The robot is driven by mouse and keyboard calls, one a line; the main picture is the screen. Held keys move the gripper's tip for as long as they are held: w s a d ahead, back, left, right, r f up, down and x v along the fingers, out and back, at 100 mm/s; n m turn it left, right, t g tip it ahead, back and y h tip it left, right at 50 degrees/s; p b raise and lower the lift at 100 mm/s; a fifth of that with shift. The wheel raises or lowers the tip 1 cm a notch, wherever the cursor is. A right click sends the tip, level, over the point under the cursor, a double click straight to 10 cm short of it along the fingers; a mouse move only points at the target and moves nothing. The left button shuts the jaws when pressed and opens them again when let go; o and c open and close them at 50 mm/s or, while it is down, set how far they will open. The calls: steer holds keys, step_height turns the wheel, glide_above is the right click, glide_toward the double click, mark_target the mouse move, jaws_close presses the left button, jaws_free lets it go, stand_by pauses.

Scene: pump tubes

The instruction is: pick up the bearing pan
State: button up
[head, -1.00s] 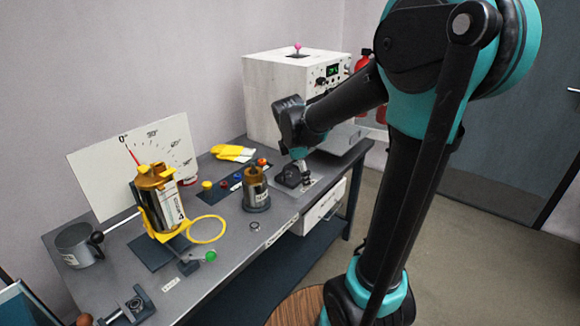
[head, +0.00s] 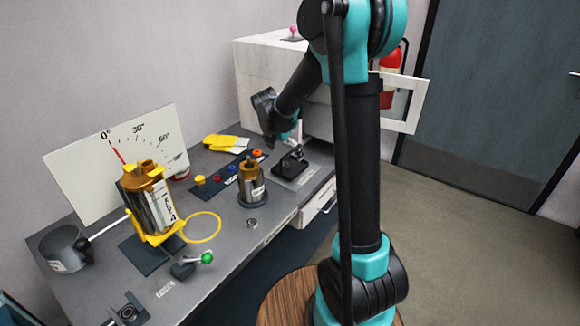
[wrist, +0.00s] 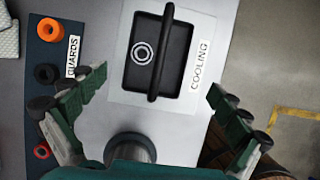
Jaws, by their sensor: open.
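The bearing pan appears to be the black rectangular tray (wrist: 172,58) with a bar handle across it and a ring on its floor. It rests on the pale plate marked COOLING (wrist: 201,64). In the head view the dark pan (head: 290,162) sits near the right end of the bench. My gripper (wrist: 158,84) is open and empty above it, with the green fingers apart on either side of the pan's near end. In the head view my gripper (head: 288,138) hangs just above and behind the pan, partly hidden by its own wrist.
A strip marked GUARDS with coloured rings (wrist: 48,30) lies left of the pan. A white cabinet (head: 265,75) stands behind, with an open door panel (head: 405,108) at right. A metal cylinder (head: 252,185) and yellow gloves (head: 225,143) are nearby on the bench.

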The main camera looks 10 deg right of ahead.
mark_target(291, 168)
steer(key=shift+x, duration=3.75)
steer(key=shift+w+a, duration=0.15)
steer(key=c, duration=1.3)
